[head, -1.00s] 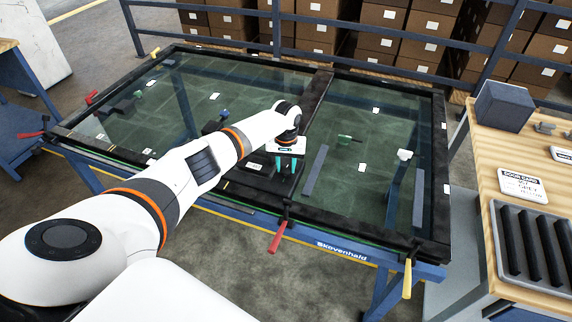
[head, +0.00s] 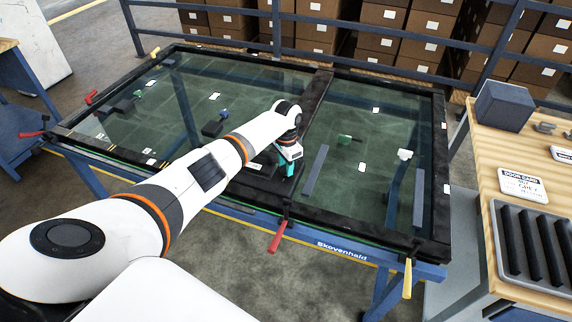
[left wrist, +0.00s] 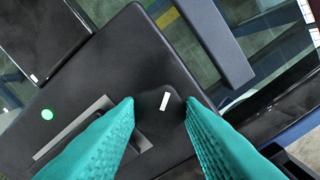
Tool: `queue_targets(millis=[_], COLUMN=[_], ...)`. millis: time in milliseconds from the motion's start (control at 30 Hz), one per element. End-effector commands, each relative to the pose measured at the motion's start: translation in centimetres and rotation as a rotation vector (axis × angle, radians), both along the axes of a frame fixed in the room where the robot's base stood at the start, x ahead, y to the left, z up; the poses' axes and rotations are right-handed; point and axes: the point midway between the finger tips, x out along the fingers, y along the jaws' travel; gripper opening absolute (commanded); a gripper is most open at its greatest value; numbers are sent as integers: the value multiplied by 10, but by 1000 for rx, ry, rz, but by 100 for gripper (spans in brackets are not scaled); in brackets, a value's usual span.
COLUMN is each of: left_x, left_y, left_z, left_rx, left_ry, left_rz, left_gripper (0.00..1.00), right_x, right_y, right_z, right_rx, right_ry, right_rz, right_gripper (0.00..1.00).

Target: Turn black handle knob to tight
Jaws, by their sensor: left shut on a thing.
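The black handle knob (left wrist: 172,112) is a dark block with a white line on top, in the left wrist view. It sits on a black plate (left wrist: 120,60) that has a green dot and a grey-edged recess. My left gripper (left wrist: 159,100) has its teal fingers on both sides of the knob and is shut on it. The white line runs slanted between the fingertips. In the head view my left gripper (head: 288,167) is over the front middle of the framed glass panel (head: 345,175), and the knob is hidden there. My right gripper is not in view.
A red clamp (head: 278,236) and a yellow clamp (head: 407,278) stick out at the panel's front edge. To the right, a wooden bench holds a door card (head: 522,185), a slotted tray (head: 492,245) and a dark grey box (head: 503,106). A blue railing stands behind.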

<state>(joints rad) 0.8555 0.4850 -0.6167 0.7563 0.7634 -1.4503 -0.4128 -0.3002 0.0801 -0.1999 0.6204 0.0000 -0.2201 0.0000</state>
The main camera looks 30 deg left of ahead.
Motion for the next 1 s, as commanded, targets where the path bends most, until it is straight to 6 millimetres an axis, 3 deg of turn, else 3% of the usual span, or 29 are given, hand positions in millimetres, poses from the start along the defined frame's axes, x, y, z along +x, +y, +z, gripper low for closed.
queue_targets(millis=[1000], left_x=[0], left_y=[0], left_z=[-1], left_rx=[1], left_ry=[-2], left_rz=[-967], left_gripper=[11], right_x=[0], right_y=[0], right_z=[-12], right_rx=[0], right_ry=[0], right_rz=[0], right_gripper=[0])
